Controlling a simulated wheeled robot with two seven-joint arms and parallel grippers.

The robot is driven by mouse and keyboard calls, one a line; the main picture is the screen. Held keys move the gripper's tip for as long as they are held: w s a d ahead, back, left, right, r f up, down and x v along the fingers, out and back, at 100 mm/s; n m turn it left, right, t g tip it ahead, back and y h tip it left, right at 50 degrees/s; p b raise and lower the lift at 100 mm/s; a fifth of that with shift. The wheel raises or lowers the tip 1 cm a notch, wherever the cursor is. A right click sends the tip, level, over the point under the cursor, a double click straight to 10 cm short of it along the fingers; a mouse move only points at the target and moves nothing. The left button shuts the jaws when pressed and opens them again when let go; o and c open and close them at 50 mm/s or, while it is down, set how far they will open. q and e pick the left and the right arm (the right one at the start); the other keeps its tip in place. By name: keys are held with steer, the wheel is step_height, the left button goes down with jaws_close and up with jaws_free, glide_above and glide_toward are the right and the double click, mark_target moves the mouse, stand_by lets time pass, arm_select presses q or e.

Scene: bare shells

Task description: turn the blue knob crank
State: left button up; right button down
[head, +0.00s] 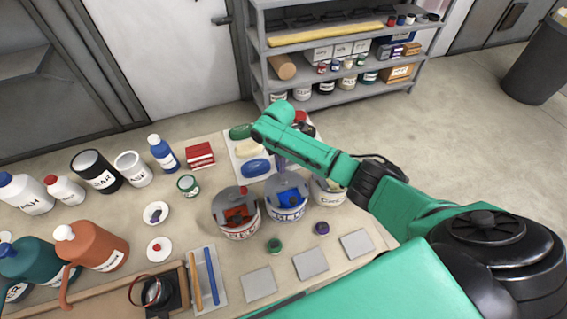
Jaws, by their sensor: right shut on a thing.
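Three labelled tubs stand in a row on the table. The middle tub (286,213) has a grey top part and a blue piece, which I take for the blue knob crank (291,198). My right arm reaches in from the right, and its wrist is above this tub. My right gripper (284,183) points down at the blue piece and is shut on it; the fingers are small and partly hidden. The left tub (239,231) has a red piece under a grey top. The right tub (327,197) is partly hidden by my arm. My left gripper is out of view.
Small lids, one green (274,246) and one purple (322,229), lie in front of the tubs near several grey square plates (311,263). A tray with coloured pads (257,168) lies behind. Bottles and jugs (98,247) crowd the left. A shelf (330,45) stands beyond.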

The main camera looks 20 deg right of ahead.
steer(key=n, duration=0.1)
steer(key=a+n, duration=0.1)
steer(key=n, duration=0.2)
steer(key=shift+a+r+n, duration=0.15)
steer(key=shift+a+n, duration=0.15)
steer(key=shift+a, duration=0.05)
steer(key=shift+s+a+n, duration=0.1)
steer(key=shift+a+n, duration=0.2)
steer(key=shift+n, duration=0.6)
steer(key=shift+s+a+n, duration=0.1)
steer(key=shift+a+n, duration=0.2)
steer(key=shift+n, duration=0.6)
steer(key=c, duration=0.6)
jaws_free()
steer(key=shift+s, duration=0.15)
step_height(320, 180, up, 14)
steer(key=b, duration=0.3)
steer(key=shift+r, duration=0.25)
